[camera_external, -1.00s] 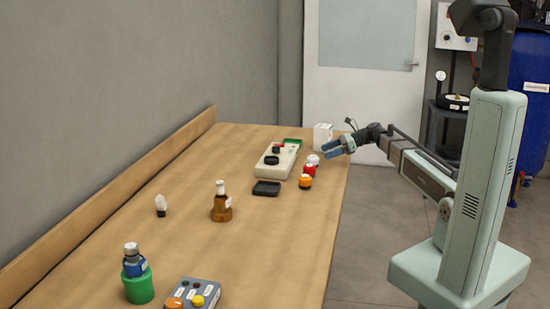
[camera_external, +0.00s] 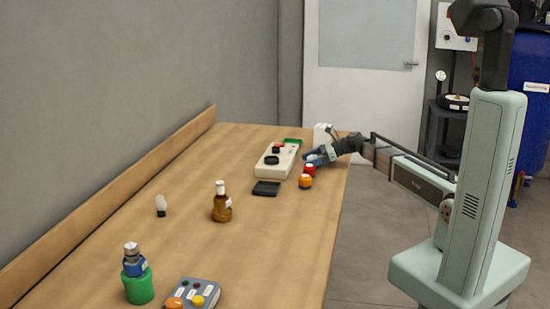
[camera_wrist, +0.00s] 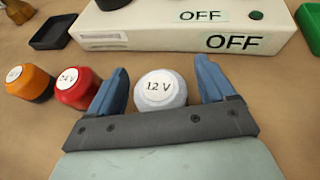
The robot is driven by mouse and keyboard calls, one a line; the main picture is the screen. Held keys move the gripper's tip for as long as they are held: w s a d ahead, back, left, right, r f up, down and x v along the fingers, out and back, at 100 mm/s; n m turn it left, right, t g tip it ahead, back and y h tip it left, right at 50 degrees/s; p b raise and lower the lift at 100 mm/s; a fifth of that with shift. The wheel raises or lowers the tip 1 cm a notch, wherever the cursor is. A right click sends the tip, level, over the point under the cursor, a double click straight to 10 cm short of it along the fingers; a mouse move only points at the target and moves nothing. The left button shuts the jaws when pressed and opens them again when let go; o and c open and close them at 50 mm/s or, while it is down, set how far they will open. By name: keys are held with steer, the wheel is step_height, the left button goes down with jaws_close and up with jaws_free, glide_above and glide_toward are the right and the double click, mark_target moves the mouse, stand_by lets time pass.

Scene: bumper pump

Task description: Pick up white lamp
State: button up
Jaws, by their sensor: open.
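The white lamp (camera_wrist: 160,90), a round cap labelled 12 V, sits on the table in the wrist view. My gripper (camera_wrist: 168,88) is open, with one blue finger on each side of the lamp. I cannot tell whether either finger touches it. In the external view my gripper (camera_external: 316,157) is low over the right side of the table, and it largely hides the white lamp there.
A red lamp (camera_wrist: 76,88) labelled 24 V stands just left of my left finger, with an orange lamp (camera_wrist: 30,83) beyond it. A pale box marked OFF (camera_wrist: 180,27) lies close in front. A black tray (camera_external: 266,188) and brown bottle (camera_external: 221,203) stand farther left.

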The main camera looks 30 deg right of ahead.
steer(key=c, duration=1.1)
